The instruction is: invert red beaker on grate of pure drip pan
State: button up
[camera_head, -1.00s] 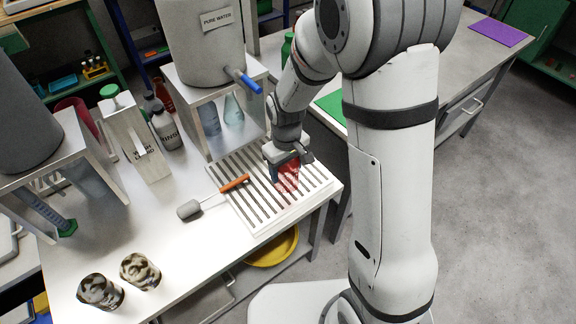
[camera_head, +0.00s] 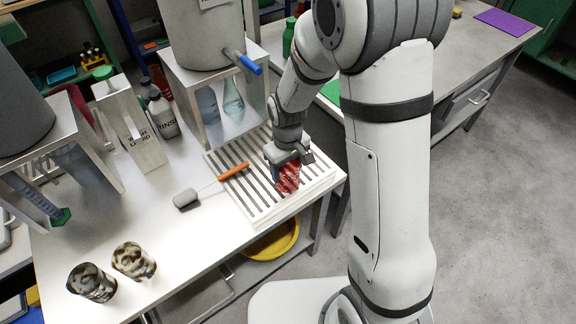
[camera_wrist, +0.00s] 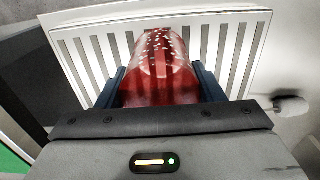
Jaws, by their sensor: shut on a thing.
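The red beaker (camera_head: 287,178) is a clear red vessel over the right part of the slatted grate of the drip pan (camera_head: 247,203). My gripper (camera_head: 284,165) is shut on it from above in the head view. In the wrist view the red beaker (camera_wrist: 158,75) sits between the two dark blue fingers, with white specks or drops on its far part. The grate (camera_wrist: 210,38) lies beyond it. I cannot tell whether the beaker touches the grate, or which way its mouth faces.
A brush with an orange handle (camera_head: 233,170) lies across the grate's left edge. A pure water tank (camera_head: 200,35) with a blue tap stands on a stand behind. Two patterned cups (camera_head: 134,261) are at the front left. A bottle marked RINSE (camera_head: 163,118) stands at the back left.

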jog(key=shift+f, duration=0.25)
dwell(0.4)
jog(key=o, duration=1.1)
jog(key=shift+r, duration=3.9)
jog(key=shift+r, duration=0.1)
jog(key=s+d+r+m+t+p, duration=0.1)
jog(key=s+d+r+m, duration=0.1)
jog(key=s+d+r, duration=0.2)
jog(key=s+d+r+m, duration=0.2)
jog(key=s+d+r, duration=0.1)
jog(key=s+r, duration=0.2)
jog(key=s+d+r+m+t+p, duration=0.1)
jog(key=s+d+r+m, duration=0.1)
jog(key=s+d+r, duration=0.2)
jog(key=shift+s+d+r+t+p, duration=0.2)
jog(key=shift+s+r, duration=0.15)
jog(key=shift+s, duration=0.2)
jog(key=shift+s+d+r+t+p, duration=0.15)
jog(key=shift+s+r, duration=0.2)
jog(key=shift+s, duration=0.2)
